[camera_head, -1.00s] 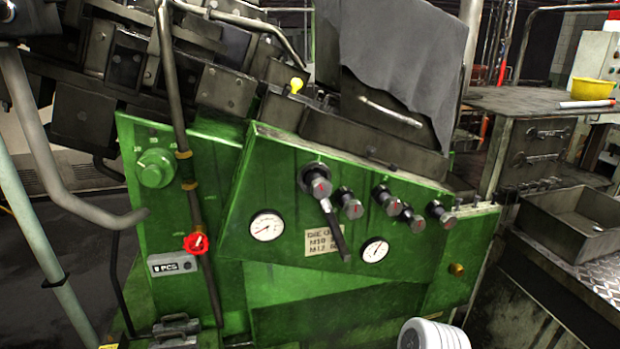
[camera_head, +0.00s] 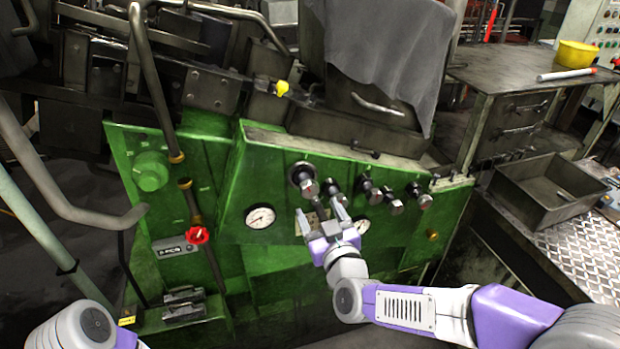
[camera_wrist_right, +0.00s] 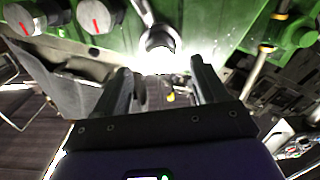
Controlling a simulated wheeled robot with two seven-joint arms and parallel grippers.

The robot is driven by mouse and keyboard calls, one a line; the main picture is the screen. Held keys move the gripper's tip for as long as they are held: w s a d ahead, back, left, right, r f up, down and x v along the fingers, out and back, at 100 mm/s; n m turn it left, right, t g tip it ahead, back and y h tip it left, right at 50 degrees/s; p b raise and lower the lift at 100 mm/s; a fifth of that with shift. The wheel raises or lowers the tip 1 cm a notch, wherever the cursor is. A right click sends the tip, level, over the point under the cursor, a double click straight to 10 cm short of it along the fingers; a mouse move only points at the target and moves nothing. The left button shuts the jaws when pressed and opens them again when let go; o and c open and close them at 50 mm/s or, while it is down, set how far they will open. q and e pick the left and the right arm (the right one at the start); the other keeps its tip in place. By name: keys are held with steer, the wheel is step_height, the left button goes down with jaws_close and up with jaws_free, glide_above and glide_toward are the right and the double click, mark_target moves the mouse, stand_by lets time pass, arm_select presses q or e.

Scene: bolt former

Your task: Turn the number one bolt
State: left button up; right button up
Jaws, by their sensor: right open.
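The green machine panel (camera_head: 270,185) carries a row of dark knobs with red marks. No number shows clearly on any knob. My left gripper is out of view.
More knobs (camera_head: 368,190) sit close to the right. Pipes (camera_head: 150,90) run down at left. A metal tray (camera_head: 540,212) stands at right.

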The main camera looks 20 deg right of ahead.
mark_target(311, 194)
steer(key=w, duration=0.7)
steer(key=shift+w+a+r, duration=0.1)
steer(key=shift+w+r, duration=0.05)
steer(key=shift+w, duration=0.15)
steer(key=c, duration=1)
